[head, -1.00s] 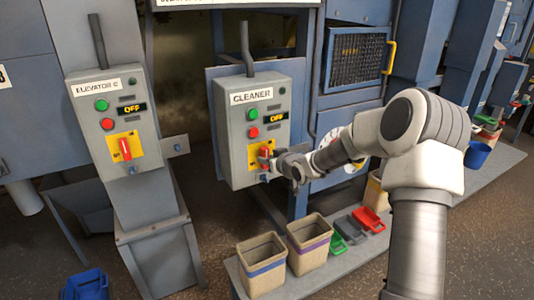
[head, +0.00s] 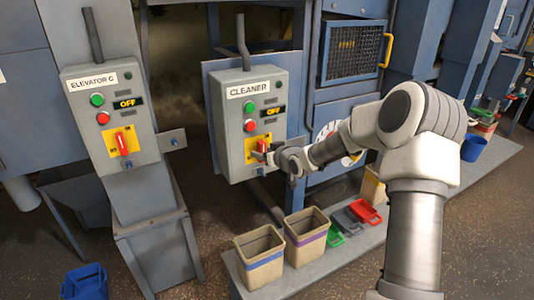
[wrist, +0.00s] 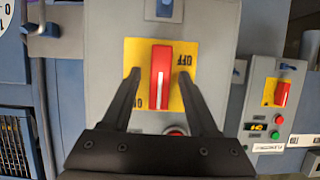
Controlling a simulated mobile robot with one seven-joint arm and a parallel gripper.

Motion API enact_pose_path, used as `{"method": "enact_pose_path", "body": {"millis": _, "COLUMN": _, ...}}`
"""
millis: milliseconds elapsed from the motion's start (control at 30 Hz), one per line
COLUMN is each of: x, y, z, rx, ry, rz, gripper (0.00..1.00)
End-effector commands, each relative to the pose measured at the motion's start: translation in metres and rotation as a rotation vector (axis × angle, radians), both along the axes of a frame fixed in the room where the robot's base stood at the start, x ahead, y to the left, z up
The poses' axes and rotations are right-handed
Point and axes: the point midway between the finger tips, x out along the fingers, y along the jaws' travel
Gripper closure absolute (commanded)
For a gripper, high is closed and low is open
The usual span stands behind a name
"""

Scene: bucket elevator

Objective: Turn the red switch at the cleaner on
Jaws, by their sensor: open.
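The cleaner box (head: 236,140) is a grey panel labelled CLEANER with a green button, a red button and a display reading OFF. Its red switch (head: 262,146) sits on a yellow plate low on the box, partly hidden by my gripper (head: 263,154). In the wrist view the red switch (wrist: 160,70) stands upright in the picture on its yellow plate with an OFF mark at the upper right. My gripper (wrist: 160,76) is open there, one finger on each side of the handle, with yellow showing between each finger and the handle.
The similar Elevator C box (head: 97,140) stands to the left with its own red switch (head: 122,143). Two tan bins (head: 262,262) and small coloured scoops (head: 366,213) stand on the ledge below. A yellow handle (head: 388,50) projects at the upper right.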

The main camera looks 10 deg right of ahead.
Motion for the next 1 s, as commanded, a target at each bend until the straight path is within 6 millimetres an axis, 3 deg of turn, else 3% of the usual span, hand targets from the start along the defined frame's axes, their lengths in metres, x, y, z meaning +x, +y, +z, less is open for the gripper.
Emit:
{"method": "enact_pose_path", "body": {"millis": 267, "x": -0.027, "y": -0.01, "z": 0.013, "rx": -0.002, "ry": -0.002, "rz": -0.001, "gripper": 0.4}}
{"method": "enact_pose_path", "body": {"millis": 700, "x": -0.116, "y": -0.04, "z": 0.054, "rx": -0.003, "ry": -0.002, "rz": -0.003, "gripper": 0.4}}
{"method": "enact_pose_path", "body": {"millis": 1000, "x": -0.149, "y": -0.05, "z": 0.066, "rx": 0.0, "ry": -0.001, "rz": -0.001, "gripper": 0.4}}
